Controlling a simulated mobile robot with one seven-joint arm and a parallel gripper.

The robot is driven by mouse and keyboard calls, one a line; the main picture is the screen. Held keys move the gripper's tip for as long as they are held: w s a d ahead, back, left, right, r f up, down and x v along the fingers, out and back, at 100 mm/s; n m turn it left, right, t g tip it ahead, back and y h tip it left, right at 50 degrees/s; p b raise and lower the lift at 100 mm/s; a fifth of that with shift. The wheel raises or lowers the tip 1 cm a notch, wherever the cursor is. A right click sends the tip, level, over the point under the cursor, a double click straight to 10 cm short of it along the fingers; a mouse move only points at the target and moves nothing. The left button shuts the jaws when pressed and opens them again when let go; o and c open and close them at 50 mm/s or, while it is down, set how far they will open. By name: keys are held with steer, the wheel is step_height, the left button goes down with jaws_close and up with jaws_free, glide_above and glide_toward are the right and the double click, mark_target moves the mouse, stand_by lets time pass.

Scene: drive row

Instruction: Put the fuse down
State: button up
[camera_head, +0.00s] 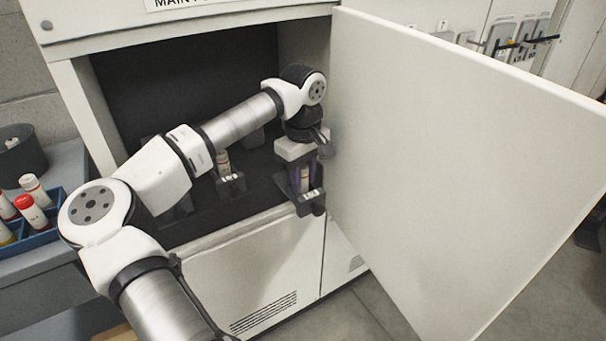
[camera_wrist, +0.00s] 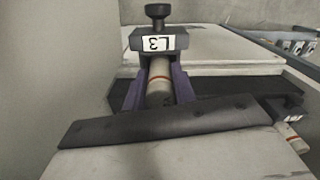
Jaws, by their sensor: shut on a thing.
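My gripper (camera_head: 303,176) is at the right holder inside the open cabinet, pointing down. Its purple fingers are shut on a pale fuse (camera_head: 304,182) with a red-orange band. In the wrist view the fuse (camera_wrist: 159,82) stands between the fingers, in line with a dark holder (camera_wrist: 150,40) labelled L3. Whether the fuse is fully seated in the holder cannot be told, since the fingers hide its sides.
The open cabinet door (camera_head: 450,150) stands close to the right of my gripper. Another fuse (camera_head: 223,162) is in a holder left of it.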

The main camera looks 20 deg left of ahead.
steer(key=shift+f, duration=0.25)
steer(key=o, duration=1)
step_height(320, 180, up, 12)
steer(key=shift+r, duration=0.25)
